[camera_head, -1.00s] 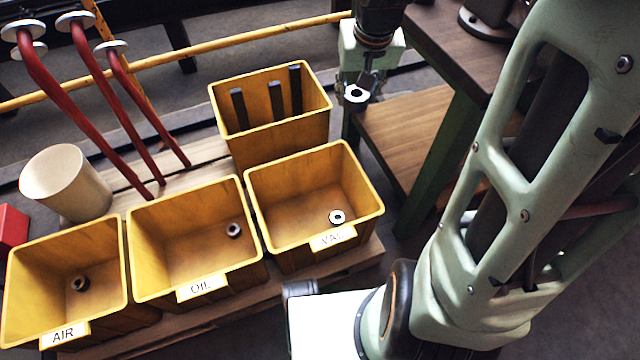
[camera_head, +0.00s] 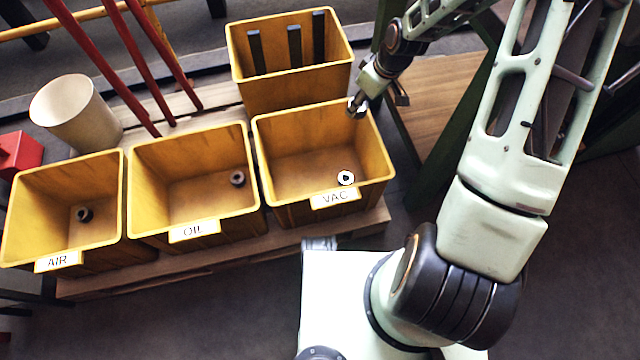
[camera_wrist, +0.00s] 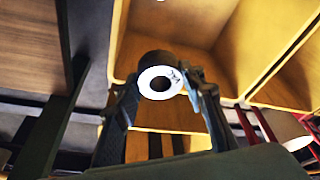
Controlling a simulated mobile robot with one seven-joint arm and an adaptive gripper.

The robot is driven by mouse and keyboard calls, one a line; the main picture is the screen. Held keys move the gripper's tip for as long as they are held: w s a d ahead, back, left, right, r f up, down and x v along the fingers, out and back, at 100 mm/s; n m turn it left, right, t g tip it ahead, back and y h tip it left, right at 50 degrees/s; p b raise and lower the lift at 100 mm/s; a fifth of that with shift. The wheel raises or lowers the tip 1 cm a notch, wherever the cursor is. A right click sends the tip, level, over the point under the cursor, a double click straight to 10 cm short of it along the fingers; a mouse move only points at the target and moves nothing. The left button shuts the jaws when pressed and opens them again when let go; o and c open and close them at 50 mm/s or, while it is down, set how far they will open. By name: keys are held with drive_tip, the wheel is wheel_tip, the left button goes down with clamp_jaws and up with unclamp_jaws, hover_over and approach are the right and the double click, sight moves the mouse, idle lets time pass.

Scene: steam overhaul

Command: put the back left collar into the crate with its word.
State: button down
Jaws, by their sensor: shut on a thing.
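My gripper (camera_head: 357,106) is over the back right rim of the crate labelled VAC (camera_head: 327,198). It is shut on a collar (camera_wrist: 160,84), a short dark ring with a white end face. There is a small mark on that face, too small to read. The crate labelled OIL (camera_head: 196,233) stands in the middle of the row and the crate labelled AIR (camera_head: 60,262) at the left. One collar lies in each: a white-faced one (camera_head: 346,178) in VAC, dark ones in OIL (camera_head: 237,178) and AIR (camera_head: 85,214).
A yellow crate (camera_head: 290,95) with upright dark bars stands behind VAC. A cream cylinder (camera_head: 75,115) and red levers (camera_head: 130,60) stand behind the left crates. A wooden shelf (camera_head: 440,100) is right of VAC. The crates stand on a wooden pallet (camera_head: 215,257).

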drive_tip(key=s+a+f+n+b, duration=0.2)
drive_tip(key=f, duration=0.8)
drive_tip(key=s+a+f+n+g+b, duration=0.1)
drive_tip(key=s+a+f+n+b, duration=0.1)
drive_tip(key=f, duration=0.8)
drive_tip(key=s+a+f+n+b, duration=0.2)
drive_tip(key=a+f+n, duration=0.1)
drive_tip(key=f, duration=0.7)
drive_tip(key=shift+a+f+g+y, duration=0.3)
drive_tip(key=shift+f+g+y, duration=0.05)
drive_tip(key=shift+g+y, duration=0.05)
drive_tip(key=shift+f+b, duration=0.75)
drive_tip(key=shift+f, duration=1.25)
drive_tip(key=shift+f, duration=0.25)
drive_tip(key=c, duration=1.2)
unclamp_jaws()
drive_tip(key=shift+f, duration=0.1)
drive_tip(key=shift+c, duration=0.2)
drive_tip(key=p+v, duration=0.4)
drive_tip(key=v, duration=0.8)
drive_tip(key=shift+r, duration=0.35)
